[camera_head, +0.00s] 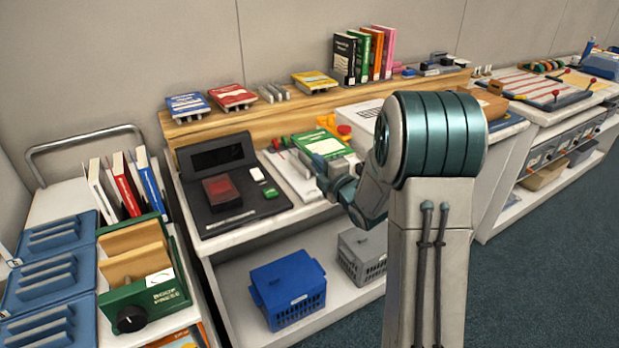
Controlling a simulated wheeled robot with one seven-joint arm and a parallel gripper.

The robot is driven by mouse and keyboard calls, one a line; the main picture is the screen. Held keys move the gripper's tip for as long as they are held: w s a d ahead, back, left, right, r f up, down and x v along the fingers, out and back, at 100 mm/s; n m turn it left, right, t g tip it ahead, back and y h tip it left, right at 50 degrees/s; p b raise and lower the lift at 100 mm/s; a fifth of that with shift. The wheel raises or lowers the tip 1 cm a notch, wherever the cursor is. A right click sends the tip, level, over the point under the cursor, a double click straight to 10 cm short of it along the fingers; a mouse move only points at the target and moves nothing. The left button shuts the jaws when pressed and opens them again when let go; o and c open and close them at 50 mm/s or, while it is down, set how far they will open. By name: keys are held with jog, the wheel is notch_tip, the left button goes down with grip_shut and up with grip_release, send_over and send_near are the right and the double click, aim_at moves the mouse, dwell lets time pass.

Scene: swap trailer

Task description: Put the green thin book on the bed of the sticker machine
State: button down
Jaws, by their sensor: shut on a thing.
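A thin green book (315,142) with a white label area lies roughly flat at the middle of the counter, just beyond my gripper. My gripper (327,168) is at its near edge and shut on it; the fingers are small and partly hidden by my own arm. The book is over or on a pale machine with orange and red knobs (343,130) and a white bed (291,172), which looks like the sticker machine. I cannot tell whether the book touches the bed. My arm covers the machine's right side.
A black device (215,212) with a dark screen and red pad stands left of the book. A wooden shelf (245,122) behind carries flat books and a row of upright books (345,57). Blue (285,290) and grey (360,255) baskets sit below.

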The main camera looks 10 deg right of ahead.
aim_at(310, 191)
jog(key=shift+w+a+f, duration=0.3)
jog(key=shift+a+f, duration=0.1)
jog(key=shift+a, duration=0.15)
jog(key=shift+w+a+f, duration=0.25)
jog(key=shift+a+f, duration=0.1)
jog(key=shift+a, duration=0.2)
jog(key=shift+f, duration=1.95)
jog(key=shift+f, duration=0.2)
jog(key=c, duration=1.5)
grip_release()
jog(key=shift+r, duration=0.2)
